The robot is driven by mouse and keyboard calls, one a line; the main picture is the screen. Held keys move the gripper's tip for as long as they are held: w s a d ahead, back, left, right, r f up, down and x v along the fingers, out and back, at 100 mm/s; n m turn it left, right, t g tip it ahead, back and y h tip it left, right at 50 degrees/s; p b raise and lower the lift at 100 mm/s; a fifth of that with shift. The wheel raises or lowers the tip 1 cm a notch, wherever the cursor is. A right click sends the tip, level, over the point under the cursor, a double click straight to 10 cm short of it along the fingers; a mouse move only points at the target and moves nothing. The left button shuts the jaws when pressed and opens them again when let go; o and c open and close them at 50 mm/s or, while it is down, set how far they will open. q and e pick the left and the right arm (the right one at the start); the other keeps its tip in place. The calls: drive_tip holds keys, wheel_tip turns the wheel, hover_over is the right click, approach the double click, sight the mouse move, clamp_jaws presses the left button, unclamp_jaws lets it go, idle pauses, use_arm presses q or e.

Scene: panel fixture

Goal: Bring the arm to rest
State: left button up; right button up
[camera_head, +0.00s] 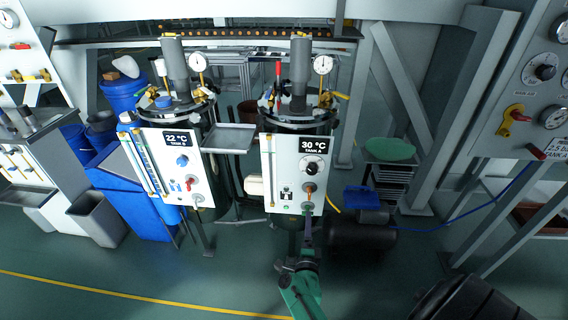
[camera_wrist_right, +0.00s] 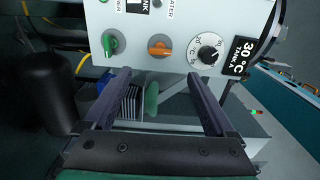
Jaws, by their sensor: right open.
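My right gripper (camera_head: 307,226) reaches up from the bottom of the head view, just below the front panel of Tank A (camera_head: 273,165). In the right wrist view, its two dark fingers (camera_wrist_right: 157,76) are spread apart with nothing between them. Their tips are close to the lower edge of the white panel (camera_wrist_right: 180,20). The panel carries a green knob (camera_wrist_right: 109,43), an orange knob (camera_wrist_right: 159,48) and a black temperature dial (camera_wrist_right: 209,48). The display (camera_head: 314,145) reads 30 °C. My green right arm (camera_head: 299,292) extends below the panel. My left gripper is out of view.
Tank B's panel (camera_head: 165,172), reading 22 °C, stands to the left. A small grey shelf (camera_head: 229,138) sits between the panels. A dark motor-like unit (camera_head: 362,240) and a blue tray (camera_head: 361,197) are at right. Green floor (camera_head: 190,270) is open at front left.

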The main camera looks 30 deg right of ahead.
drive_tip(key=s+a+f+n+g+y+p, duration=0.4)
drive_tip(key=s+a+f+n+y+p, duration=0.3)
drive_tip(key=s+a+f+n+y, duration=0.55)
drive_tip(key=s+d+f+n+g+h+p, duration=0.1)
drive_tip(key=s+f+n+g+p, duration=0.1)
drive_tip(key=s+f+n+g, duration=0.2)
drive_tip(key=s+d+f+n+g+p, duration=0.1)
drive_tip(key=s+f+n+g, duration=0.3)
drive_tip(key=s+n, duration=0.7)
drive_tip(key=s+d+g, duration=0.1)
drive_tip(key=s, duration=0.7)
drive_tip(key=shift+s+d+h+p, duration=0.15)
drive_tip(key=shift+s+h+p, duration=0.05)
drive_tip(key=shift+h+p, duration=0.15)
